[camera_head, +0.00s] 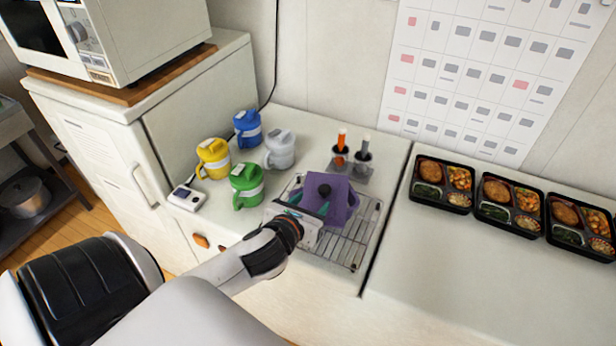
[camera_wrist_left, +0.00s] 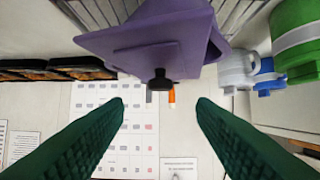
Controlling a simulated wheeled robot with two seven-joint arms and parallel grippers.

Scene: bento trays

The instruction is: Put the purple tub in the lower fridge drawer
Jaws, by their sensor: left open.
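The purple tub (camera_head: 341,203) sits on a wire rack (camera_head: 352,252) on the counter and has a black knob on top. My left gripper (camera_head: 312,206) is at the tub's near left side, its green fingers partly hidden. In the left wrist view the fingers (camera_wrist_left: 161,105) are apart, with the tub (camera_wrist_left: 150,35) ahead of them and its black knob (camera_wrist_left: 160,80) in line with the gap. I cannot tell whether a finger touches it. A white cabinet with a handle (camera_head: 145,187) stands at the left, closed; no open drawer shows. My right gripper is out of view.
Blue (camera_head: 247,129), yellow (camera_head: 213,158), green (camera_head: 247,185) and white (camera_head: 280,150) mugs stand left of the rack. Two upright tools in a grey holder (camera_head: 348,170) are behind it. Several bento trays (camera_head: 442,184) line the right counter; its front is clear.

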